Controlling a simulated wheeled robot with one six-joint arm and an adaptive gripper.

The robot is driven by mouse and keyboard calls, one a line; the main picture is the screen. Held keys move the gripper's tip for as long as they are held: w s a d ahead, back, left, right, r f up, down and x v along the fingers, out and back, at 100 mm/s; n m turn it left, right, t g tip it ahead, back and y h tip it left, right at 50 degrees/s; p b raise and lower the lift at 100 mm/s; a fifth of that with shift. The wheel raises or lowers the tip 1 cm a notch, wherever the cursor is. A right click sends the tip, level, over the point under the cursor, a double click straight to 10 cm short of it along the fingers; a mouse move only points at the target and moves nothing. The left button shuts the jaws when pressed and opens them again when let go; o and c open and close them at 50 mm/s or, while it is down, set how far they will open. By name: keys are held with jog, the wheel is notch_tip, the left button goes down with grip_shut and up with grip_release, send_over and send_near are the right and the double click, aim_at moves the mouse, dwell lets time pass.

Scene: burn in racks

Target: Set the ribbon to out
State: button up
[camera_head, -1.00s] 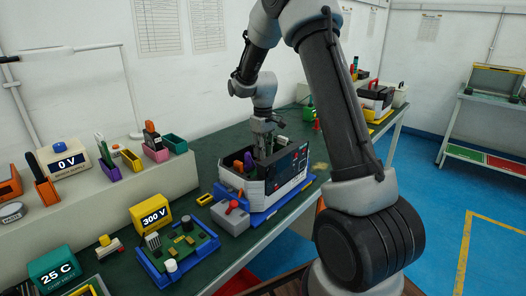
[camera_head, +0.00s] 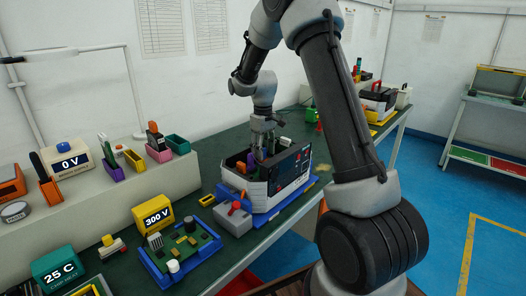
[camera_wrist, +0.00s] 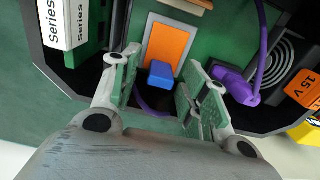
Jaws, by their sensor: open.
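The open white and dark case (camera_head: 258,194) stands on the bench in the head view. My gripper (camera_head: 262,150) reaches down into it from above. In the wrist view my gripper (camera_wrist: 163,78) is open, with one finger on each side of a small blue block (camera_wrist: 160,74). The block sits at the lower edge of an orange panel (camera_wrist: 168,48) and touches neither finger visibly. A purple cable with a plug (camera_wrist: 238,86) lies right of the right finger, and a purple strand passes below the block. I cannot tell for sure which part is the ribbon.
In the wrist view a fan grille (camera_wrist: 290,55) and a 15 V orange label (camera_wrist: 303,88) lie right, and white "Series" modules (camera_wrist: 65,22) lie left. In the head view a grey box with a red knob (camera_head: 234,216) and a blue tray with a circuit board (camera_head: 180,252) stand nearby.

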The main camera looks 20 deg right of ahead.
notch_tip(320, 180, up, 12)
jog(key=shift+f, duration=0.25)
dwell(0.4)
